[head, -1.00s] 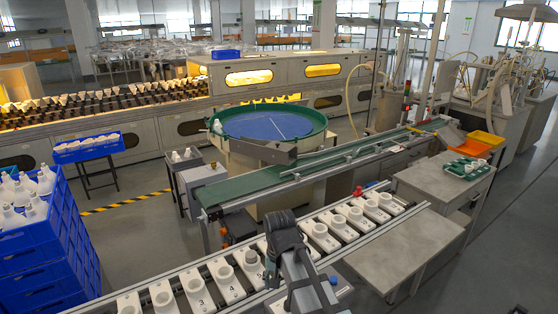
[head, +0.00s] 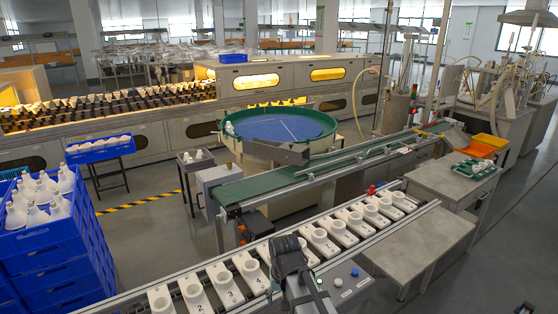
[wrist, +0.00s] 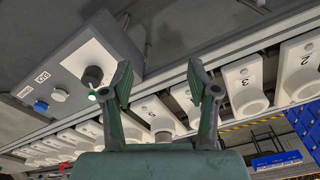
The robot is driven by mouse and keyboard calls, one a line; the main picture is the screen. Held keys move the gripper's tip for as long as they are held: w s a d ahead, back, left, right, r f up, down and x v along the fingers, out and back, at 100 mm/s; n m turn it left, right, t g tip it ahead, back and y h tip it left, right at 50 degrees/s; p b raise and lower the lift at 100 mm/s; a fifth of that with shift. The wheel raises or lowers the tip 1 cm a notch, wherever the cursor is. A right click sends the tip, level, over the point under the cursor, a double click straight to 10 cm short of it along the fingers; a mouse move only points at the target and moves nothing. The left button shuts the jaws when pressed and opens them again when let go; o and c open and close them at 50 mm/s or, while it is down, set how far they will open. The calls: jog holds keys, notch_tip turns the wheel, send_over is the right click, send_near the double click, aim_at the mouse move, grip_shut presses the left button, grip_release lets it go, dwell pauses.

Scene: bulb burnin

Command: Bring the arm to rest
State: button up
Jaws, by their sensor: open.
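My gripper (wrist: 165,84) is open in the wrist view, its two dark green fingers apart with nothing held between them. In the head view my dark arm end (head: 288,258) is at the lower middle, over the near rail of white numbered sockets (head: 225,283). Its fingertips are not clear there. In the wrist view the row of sockets (wrist: 248,84) runs behind the fingers, with the numbers 2, 3 and 5 readable. The left finger overlaps the edge of a grey control box (wrist: 75,65) in the picture; I cannot tell whether they touch.
The control box has a dark knob (wrist: 93,76), a white button and a blue button (wrist: 41,106). A green conveyor (head: 270,183) and a round blue-floored feeder bowl (head: 262,126) stand behind the rail. Blue crates with white bulbs (head: 42,200) stand at left. The right floor is open.

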jog(key=s+d+f+g, duration=0.1)
jog(key=s+d+f, duration=0.2)
jog(key=s+f, duration=0.35)
jog(key=s+d+f+g, duration=0.1)
jog(key=s+d+f, duration=0.2)
jog(key=f, duration=0.6)
jog(key=s+d+f+g, duration=0.1)
jog(key=s+d+f, duration=0.35)
jog(key=f, duration=0.35)
jog(key=s+d+f+g, duration=0.1)
jog(key=s+d+f, duration=0.1)
jog(key=s+f, duration=0.2)
jog(key=s+d+f+g, duration=0.1)
jog(key=s+f, duration=0.3)
jog(key=s, duration=0.7)
jog(key=s+d+f+m+g, duration=0.1)
jog(key=s+f, duration=0.3)
jog(key=s, duration=0.4)
jog(key=shift+s+d+g, duration=0.25)
jog(key=shift+d+g, duration=0.6)
jog(key=shift+g, duration=0.05)
